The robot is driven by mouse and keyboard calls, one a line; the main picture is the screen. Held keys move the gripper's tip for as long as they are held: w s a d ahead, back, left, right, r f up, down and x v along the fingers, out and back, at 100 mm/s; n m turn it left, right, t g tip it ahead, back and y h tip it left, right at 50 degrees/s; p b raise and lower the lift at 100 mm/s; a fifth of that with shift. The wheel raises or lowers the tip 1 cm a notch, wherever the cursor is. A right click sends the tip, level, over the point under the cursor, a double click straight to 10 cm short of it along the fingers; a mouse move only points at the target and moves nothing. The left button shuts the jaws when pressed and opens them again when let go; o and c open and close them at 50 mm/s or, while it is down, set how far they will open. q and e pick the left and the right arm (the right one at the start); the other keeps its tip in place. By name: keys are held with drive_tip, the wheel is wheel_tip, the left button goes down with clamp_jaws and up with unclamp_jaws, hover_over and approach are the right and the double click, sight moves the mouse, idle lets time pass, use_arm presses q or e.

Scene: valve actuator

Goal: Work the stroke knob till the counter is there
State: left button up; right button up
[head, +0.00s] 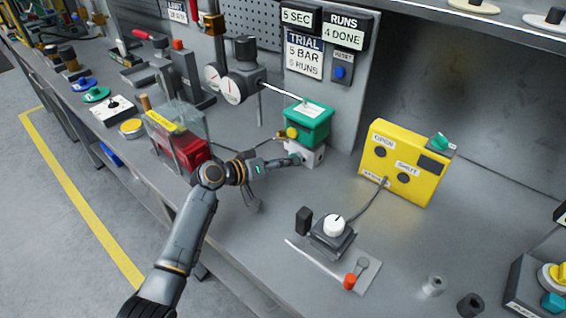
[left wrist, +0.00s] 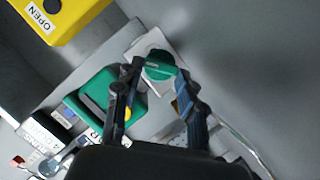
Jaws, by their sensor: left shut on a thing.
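My left gripper (head: 292,160) reaches to the white block (head: 312,154) under the green actuator box (head: 303,122). In the left wrist view, its fingers (left wrist: 160,76) are closed around a green knob (left wrist: 158,64) on a pale plate. The knob is hidden behind the gripper in the head view, and no label on it can be read. The counter (head: 344,32) reads "RUNS 4 DONE". The trial card (head: 305,53) below reads "5 BAR 5 RUNS". The display (head: 298,18) beside the counter reads "5 SEC". My right gripper is not in view.
A yellow box (head: 405,165) marked OPEN and SHUT stands right of the actuator. A clear-covered red unit (head: 180,138) stands left, close to my left arm. A blue reset button (head: 339,72) is on the panel.

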use_arm(q)
drive_tip(key=o, duration=1.2)
drive_tip(key=shift+c, duration=0.2)
drive_tip(key=v, duration=1.2)
drive_tip(key=shift+w, duration=0.1)
